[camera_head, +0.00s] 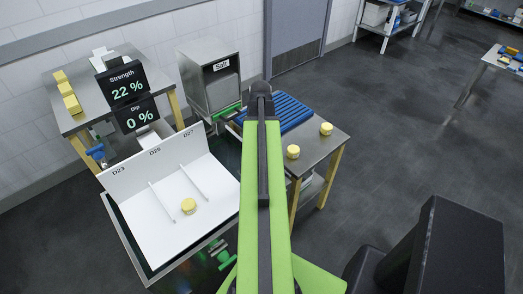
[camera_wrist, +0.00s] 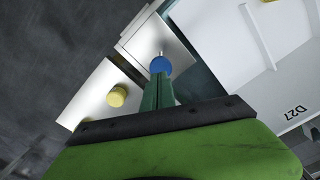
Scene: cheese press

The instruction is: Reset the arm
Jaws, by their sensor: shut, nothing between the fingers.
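My green arm (camera_head: 262,190) reaches up the middle of the head view, with its dark end joint near the blue rack. In the wrist view, my gripper (camera_wrist: 159,82) shows as dark green fingers. They are together with nothing between them. A round blue part (camera_wrist: 160,65) with a small metal pin shows just past the fingertips; I cannot tell whether they touch. In the head view, I cannot make out the fingers clearly.
A white sorting tray (camera_head: 147,222) marked D23, D25, D27 holds a yellow cheese (camera_head: 188,205). Displays read Strength 22% (camera_head: 122,86) and 0% (camera_head: 138,117). A Salt box (camera_head: 209,82) and blue rack (camera_head: 290,109) stand behind. Other cheeses lie on both side tables. Open floor is right.

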